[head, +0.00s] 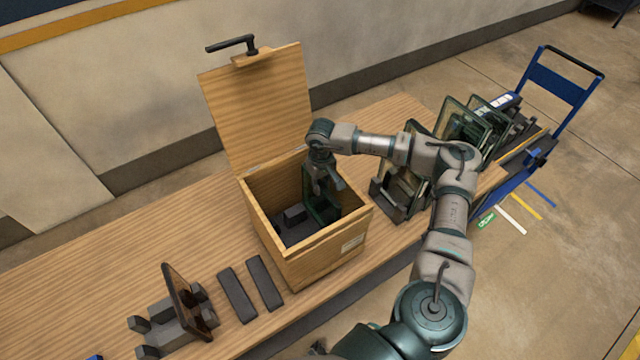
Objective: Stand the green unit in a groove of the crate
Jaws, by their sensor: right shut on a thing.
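The wooden crate (318,262) stands open on the table with its lid raised at the back. My right gripper (325,186) reaches down into the crate. It is shut on the dark green unit (320,210), which is roughly upright inside the crate, toward its right side. The unit's lower edge is hard to make out against the dark crate floor, so I cannot tell whether it sits in a groove. Dark blocks (294,214) show inside the crate, left of the unit. My left gripper is not in view.
Glass-like panels in a dark rack (392,198) stand right of the crate, under my right arm. A blue trolley (556,80) is at the far right. Two dark bars (264,282) and a grey holder with a dark plate (180,300) lie front left. The table's left part is clear.

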